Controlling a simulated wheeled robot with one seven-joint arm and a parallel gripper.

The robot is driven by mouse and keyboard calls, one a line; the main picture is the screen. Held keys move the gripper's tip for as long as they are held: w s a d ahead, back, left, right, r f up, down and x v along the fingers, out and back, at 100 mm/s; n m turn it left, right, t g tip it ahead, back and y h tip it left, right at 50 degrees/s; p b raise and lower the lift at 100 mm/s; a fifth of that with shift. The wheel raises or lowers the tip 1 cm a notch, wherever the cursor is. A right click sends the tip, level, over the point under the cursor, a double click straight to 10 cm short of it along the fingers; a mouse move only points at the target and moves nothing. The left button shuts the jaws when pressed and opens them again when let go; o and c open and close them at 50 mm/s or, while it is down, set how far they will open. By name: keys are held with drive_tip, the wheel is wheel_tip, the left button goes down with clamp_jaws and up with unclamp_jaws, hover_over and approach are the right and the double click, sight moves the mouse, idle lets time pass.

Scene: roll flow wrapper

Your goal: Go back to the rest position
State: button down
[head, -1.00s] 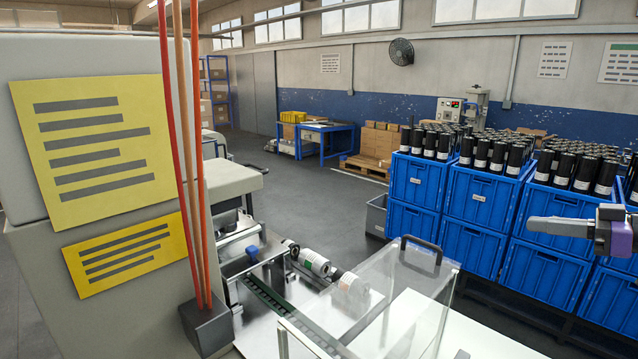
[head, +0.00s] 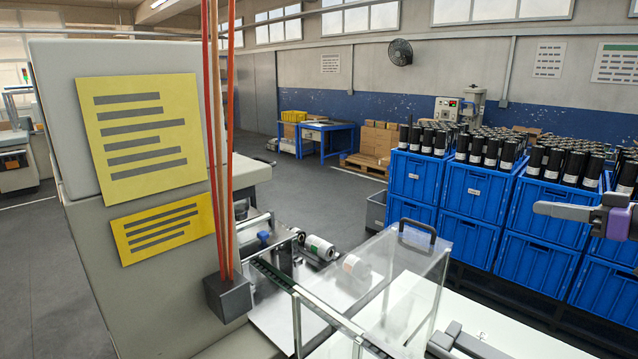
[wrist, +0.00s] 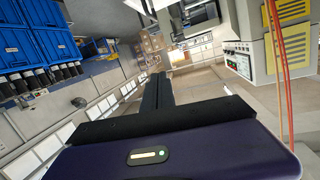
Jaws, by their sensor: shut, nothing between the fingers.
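My gripper (head: 540,208) shows at the right edge of the head view, raised in front of the blue crates, with its slim fingers pointing left. In the wrist view its dark fingers (wrist: 157,88) lie together with nothing between them. It is shut and empty, and touches nothing that I can see. Most of my arm is out of the head view.
A grey machine cabinet (head: 78,205) with yellow signs stands at left. A clear guard (head: 400,290) with a dark handle stands over the wrapper bed near two rolls (head: 320,247). Blue crates (head: 470,195) of black cylinders fill the right. Open floor (head: 315,195) lies behind.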

drive_tip(key=d+f+m+t+h, duration=0.4)
drive_tip(key=d+f+m+h, duration=0.1)
drive_tip(key=f+m+h, duration=0.25)
drive_tip(key=s+a+f+m+h+b, duration=0.1)
drive_tip(key=s+a+f+m+h, duration=0.15)
drive_tip(key=s+f, duration=0.4)
drive_tip(key=s+a+f+m+h+b, duration=0.15)
drive_tip(key=s+a+f+h, duration=0.25)
drive_tip(key=f, duration=0.5)
drive_tip(key=s+a+f+n+y+b, duration=0.1)
drive_tip(key=s+a+f, duration=0.3)
drive_tip(key=s+a, duration=0.4)
drive_tip(key=s+a+f+n+g+y+b, duration=0.1)
drive_tip(key=s+a, duration=0.7)
drive_tip(key=s, duration=1.2)
drive_tip(key=s+a+f+n+g+y+b, duration=0.1)
drive_tip(key=s+a+f+n+y+b, duration=0.2)
drive_tip(key=s, duration=1.2)
drive_tip(key=shift+a+f+n+b, duration=0.1)
drive_tip(key=shift+a+f, duration=0.5)
drive_tip(key=shift+a, duration=0.3)
drive_tip(key=shift+a+f+n+b, duration=0.15)
drive_tip(key=shift+a+f, duration=0.5)
drive_tip(key=shift+a, duration=0.3)
drive_tip(key=shift+a+f+n+b, duration=0.1)
drive_tip(key=shift+a+f, duration=0.5)
drive_tip(key=shift+a, duration=0.3)
